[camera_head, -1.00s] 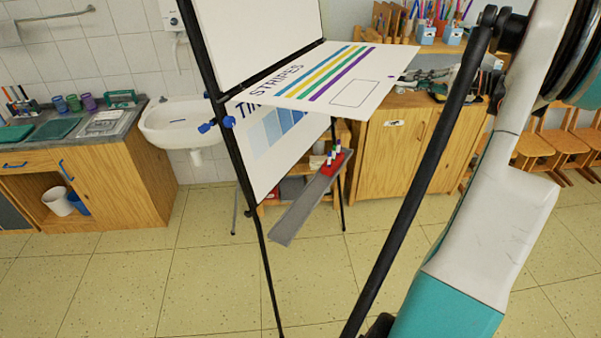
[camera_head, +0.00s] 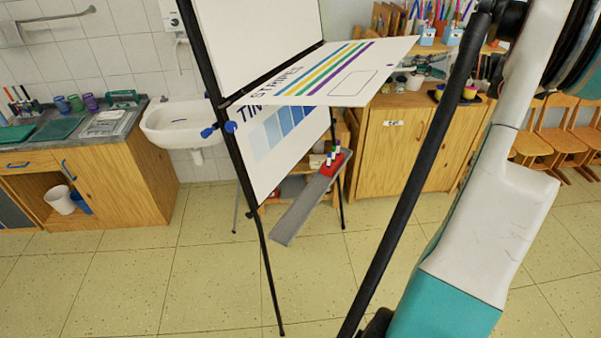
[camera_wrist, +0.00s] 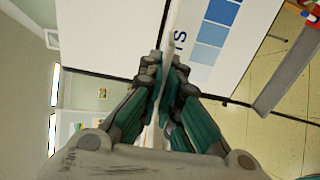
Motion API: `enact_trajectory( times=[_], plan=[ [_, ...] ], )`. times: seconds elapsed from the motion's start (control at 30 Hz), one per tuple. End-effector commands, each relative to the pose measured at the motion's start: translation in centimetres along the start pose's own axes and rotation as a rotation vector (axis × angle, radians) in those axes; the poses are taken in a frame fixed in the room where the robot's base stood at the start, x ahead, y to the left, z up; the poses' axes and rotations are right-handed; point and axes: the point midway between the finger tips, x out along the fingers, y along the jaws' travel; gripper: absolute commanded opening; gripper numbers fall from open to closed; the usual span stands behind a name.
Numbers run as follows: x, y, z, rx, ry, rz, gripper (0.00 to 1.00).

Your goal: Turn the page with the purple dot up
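The STRIPES page (camera_head: 392,56), with colored stripes and an empty outlined box, sticks out from the flip chart, hinged along its upper left edge and lifted to nearly level. Its purple dot is not visible now. Below it hangs the TINTS page (camera_head: 262,150) with blue swatches, also in the wrist view (camera_wrist: 245,40). In the wrist view, my gripper (camera_wrist: 168,64) has its teal fingers closed together on the thin white edge of the STRIPES page (camera_wrist: 171,40), seen edge-on. The gripper itself is outside the head view.
The chart's black stand (camera_head: 262,240) has a grey ledge (camera_head: 300,212) with markers in a red holder (camera_head: 332,163). A sink (camera_head: 185,120) is behind to the left, a wooden cabinet (camera_head: 395,150) behind to the right. The tiled floor (camera_head: 200,280) in front is clear.

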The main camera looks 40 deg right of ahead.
Motion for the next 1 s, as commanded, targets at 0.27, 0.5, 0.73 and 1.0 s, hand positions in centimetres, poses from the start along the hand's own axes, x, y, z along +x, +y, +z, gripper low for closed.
enact_trajectory(
  times=[0.27, 0.5, 0.73, 1.0],
  plan=[
    [0.0, 2.5, 0.0, 0.0, 0.0, 0.0, 0.0],
    [0.0, 3.5, 0.0, 0.0, -0.001, 0.0, 0.0],
    [0.0, 3.4, 0.0, 0.0, -0.001, 0.0, 0.0],
    [0.2, 4.8, 0.0, 0.0, -0.002, 0.0, 0.0]
  ],
)
